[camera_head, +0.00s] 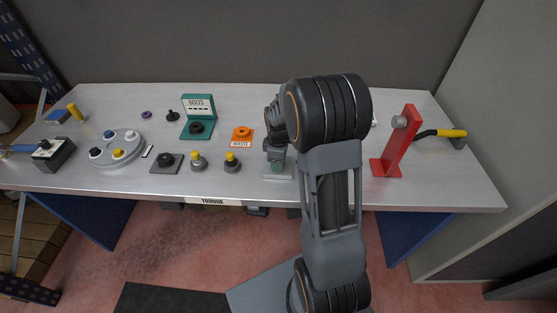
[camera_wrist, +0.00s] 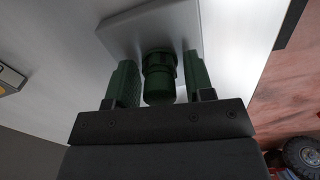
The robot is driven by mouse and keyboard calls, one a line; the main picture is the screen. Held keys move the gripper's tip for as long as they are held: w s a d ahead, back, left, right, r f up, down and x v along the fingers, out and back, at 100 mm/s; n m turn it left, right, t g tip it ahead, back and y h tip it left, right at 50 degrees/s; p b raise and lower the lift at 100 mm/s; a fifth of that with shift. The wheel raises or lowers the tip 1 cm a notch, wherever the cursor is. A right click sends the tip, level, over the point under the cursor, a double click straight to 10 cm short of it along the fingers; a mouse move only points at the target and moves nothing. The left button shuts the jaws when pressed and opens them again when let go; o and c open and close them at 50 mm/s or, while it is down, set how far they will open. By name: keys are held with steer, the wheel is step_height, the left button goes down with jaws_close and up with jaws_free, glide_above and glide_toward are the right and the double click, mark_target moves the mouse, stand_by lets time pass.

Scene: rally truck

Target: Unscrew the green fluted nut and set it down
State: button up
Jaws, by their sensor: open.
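The green fluted nut (camera_wrist: 159,84) sits on a stud over a pale grey base plate (camera_wrist: 128,36) in the wrist view. My gripper (camera_wrist: 158,66) is open, with one green-padded finger on each side of the nut. A narrow gap shows between the nut and the fingers. In the head view my gripper (camera_head: 276,150) points down over the nut (camera_head: 277,167), near the front edge of the bench. My wrist hides the upper part of the nut there.
On the bench (camera_head: 330,190), a red stand (camera_head: 397,145) is right of my arm. An orange waste holder (camera_head: 242,138), a green bolts holder (camera_head: 198,120), yellow-topped fittings (camera_head: 232,163) and a round grey tray (camera_head: 117,162) are to the left. Bare bench shows between them.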

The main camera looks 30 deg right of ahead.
steer(key=shift+m, duration=0.8)
steer(key=shift+m, duration=0.9)
steer(key=shift+m, duration=0.9)
steer(key=shift+m, duration=0.8)
